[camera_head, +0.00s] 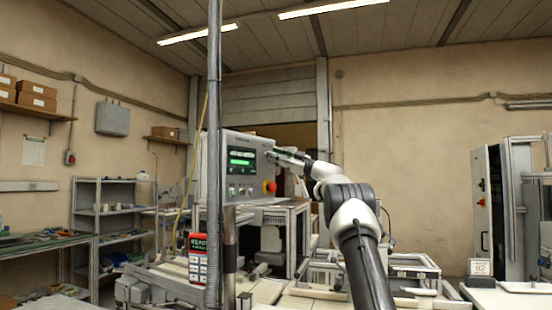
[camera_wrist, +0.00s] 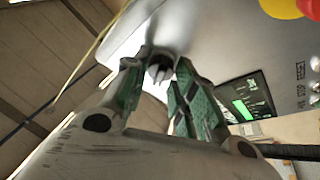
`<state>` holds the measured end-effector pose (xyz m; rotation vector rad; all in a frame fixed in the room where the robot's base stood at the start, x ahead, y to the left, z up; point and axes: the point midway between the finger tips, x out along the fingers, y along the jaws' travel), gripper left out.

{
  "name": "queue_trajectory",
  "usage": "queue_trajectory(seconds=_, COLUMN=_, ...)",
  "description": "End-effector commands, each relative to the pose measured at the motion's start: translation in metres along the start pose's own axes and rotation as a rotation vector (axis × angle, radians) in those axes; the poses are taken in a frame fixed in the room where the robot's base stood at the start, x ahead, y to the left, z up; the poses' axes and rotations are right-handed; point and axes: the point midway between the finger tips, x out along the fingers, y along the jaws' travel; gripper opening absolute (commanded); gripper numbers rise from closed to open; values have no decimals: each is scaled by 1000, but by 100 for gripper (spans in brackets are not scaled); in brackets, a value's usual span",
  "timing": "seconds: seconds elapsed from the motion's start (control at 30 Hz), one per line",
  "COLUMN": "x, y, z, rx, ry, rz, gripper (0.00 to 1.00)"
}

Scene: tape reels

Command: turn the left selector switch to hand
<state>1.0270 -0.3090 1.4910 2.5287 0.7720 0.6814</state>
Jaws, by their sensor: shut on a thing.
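The grey control box (camera_head: 249,170) stands left of the middle in the head view, with a green-lit screen (camera_head: 241,157) on its front. My gripper (camera_head: 273,155) is at the upper right part of this front. In the wrist view my gripper (camera_wrist: 160,70) has its two green-padded fingers on either side of a dark knob (camera_wrist: 159,68) on the grey panel, and it is shut on it. The knob looks like a selector switch. Its labels and pointer position cannot be read. The screen shows at the right of the wrist view (camera_wrist: 244,100).
A red emergency stop on yellow (camera_head: 270,186) sits just below my gripper. Small knobs or buttons (camera_head: 240,191) line the lower panel. A grey vertical post (camera_head: 213,130) stands in front of the box's left side. A framed bench unit (camera_head: 405,270) is at lower right.

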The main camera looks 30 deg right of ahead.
Motion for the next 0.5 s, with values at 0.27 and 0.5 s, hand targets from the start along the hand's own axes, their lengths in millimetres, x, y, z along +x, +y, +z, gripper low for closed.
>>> queue_trajectory(seconds=0.27, x=0, y=1, z=-1, rx=-76, ry=1, rz=-31, gripper=3)
queue_trajectory(seconds=0.5, x=0, y=1, z=-2, rx=-91, ry=1, rz=-36, gripper=3)
